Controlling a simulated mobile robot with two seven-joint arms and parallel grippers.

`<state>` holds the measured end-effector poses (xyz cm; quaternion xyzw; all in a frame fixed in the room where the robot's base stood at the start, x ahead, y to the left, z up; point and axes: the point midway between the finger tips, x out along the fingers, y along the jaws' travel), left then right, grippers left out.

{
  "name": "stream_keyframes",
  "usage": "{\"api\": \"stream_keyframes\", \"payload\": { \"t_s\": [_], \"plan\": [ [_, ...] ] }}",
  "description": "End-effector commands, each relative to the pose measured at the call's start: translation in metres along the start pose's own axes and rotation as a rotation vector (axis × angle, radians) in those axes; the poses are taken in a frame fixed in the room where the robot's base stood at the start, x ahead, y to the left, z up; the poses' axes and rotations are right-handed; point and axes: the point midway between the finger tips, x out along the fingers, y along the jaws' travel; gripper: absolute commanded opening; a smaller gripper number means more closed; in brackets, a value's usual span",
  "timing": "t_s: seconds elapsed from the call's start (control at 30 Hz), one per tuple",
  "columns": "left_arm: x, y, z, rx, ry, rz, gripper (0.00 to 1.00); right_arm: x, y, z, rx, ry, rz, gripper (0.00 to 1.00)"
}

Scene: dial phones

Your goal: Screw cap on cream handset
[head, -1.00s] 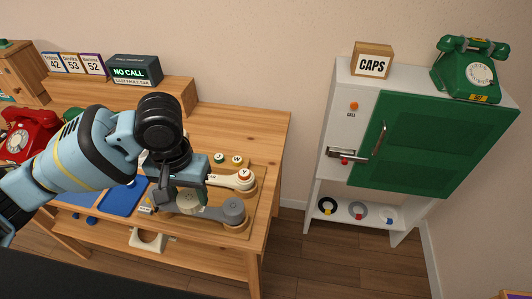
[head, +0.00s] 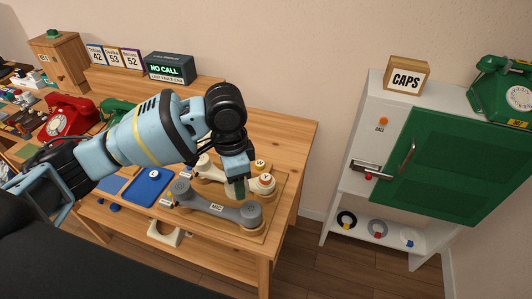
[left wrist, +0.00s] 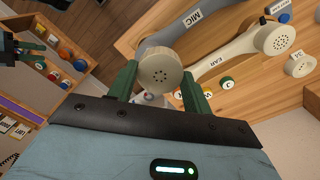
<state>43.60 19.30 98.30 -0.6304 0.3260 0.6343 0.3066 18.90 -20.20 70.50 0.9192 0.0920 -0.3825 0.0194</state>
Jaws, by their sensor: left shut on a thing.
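The cream handset (head: 207,167) lies on a wooden board on the table, behind the grey handset (head: 215,207). In the left wrist view, its perforated ear end (left wrist: 276,38) faces the camera. My left gripper (head: 238,194) is low over the right ends of both handsets. Its green fingers are shut on a pale round cap with small holes (left wrist: 160,73), which the gripper hides in the head view. I cannot tell whether the cap touches a handset. A dark part with green tips (left wrist: 27,46) at the wrist view's upper left may be my right gripper.
Small lettered discs (left wrist: 203,87) lie beyond the held cap. A blue tray (head: 148,187) is left of the handsets. The red phone (head: 70,117) stands farther left. The CAPS cabinet (head: 362,150) has its green door shut, with several ringed items on its lower shelf.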

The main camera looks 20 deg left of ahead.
Motion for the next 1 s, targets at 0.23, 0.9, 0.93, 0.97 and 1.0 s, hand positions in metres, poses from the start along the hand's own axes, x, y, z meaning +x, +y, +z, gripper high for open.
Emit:
{"api": "stream_keyframes", "payload": {
  "t_s": [0.23, 0.9, 0.93, 0.97, 1.0],
  "plan": [
    [0.005, -0.015, -0.023, 0.426, 0.003, 0.004, 0.31, 0.0, 0.0, 0.002, 0.001, -0.003, -0.001, 0.36],
    [0.014, -0.053, -0.077, 1.592, -0.011, -0.006, 0.31, 0.001, -0.001, 0.006, 0.002, -0.012, -0.002, 0.36],
    [0.014, -0.054, -0.079, 1.642, -0.013, -0.007, 0.31, 0.001, -0.001, 0.007, 0.002, -0.012, -0.002, 0.36],
    [0.014, -0.056, -0.081, 1.69, -0.015, -0.007, 0.31, 0.001, -0.001, 0.007, 0.002, -0.013, -0.002, 0.36],
    [0.014, -0.058, -0.083, 1.752, -0.018, -0.008, 0.31, 0.001, -0.001, 0.007, 0.003, -0.013, -0.002, 0.36]
  ]
}}
